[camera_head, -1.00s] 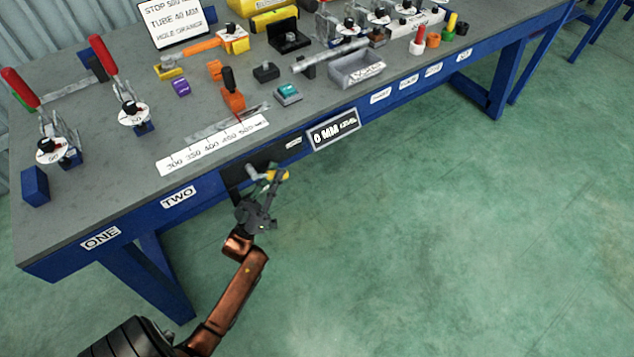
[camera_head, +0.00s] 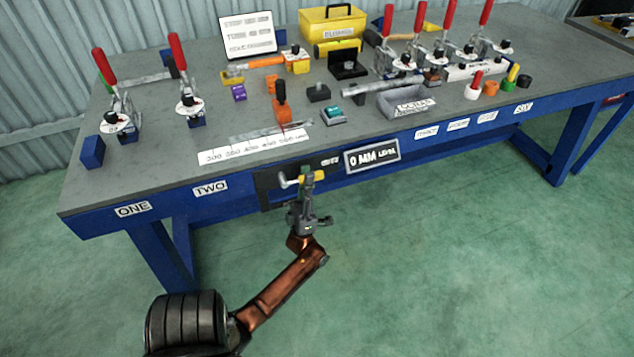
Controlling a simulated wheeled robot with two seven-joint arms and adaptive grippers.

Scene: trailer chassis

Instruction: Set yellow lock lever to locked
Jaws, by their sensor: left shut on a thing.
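The yellow lock lever (camera_head: 318,175) shows as a small yellow piece at the front edge of the blue bench, beside a pale metal handle (camera_head: 290,181). A dark plate (camera_head: 268,182) on the bench front sits behind them. My left gripper (camera_head: 307,186) is at the lever from below and in front, with its fingers shut around part of it. The fingers hide much of the lever, so its exact position cannot be told. My right gripper is not in the picture.
The bench top (camera_head: 130,180) carries red-handled clamps (camera_head: 188,95), a ruler strip (camera_head: 255,143), a grey bin (camera_head: 400,102) and a yellow toolbox (camera_head: 332,24). A "0 MM" sign (camera_head: 372,155) hangs right of the lever. The green floor in front is clear.

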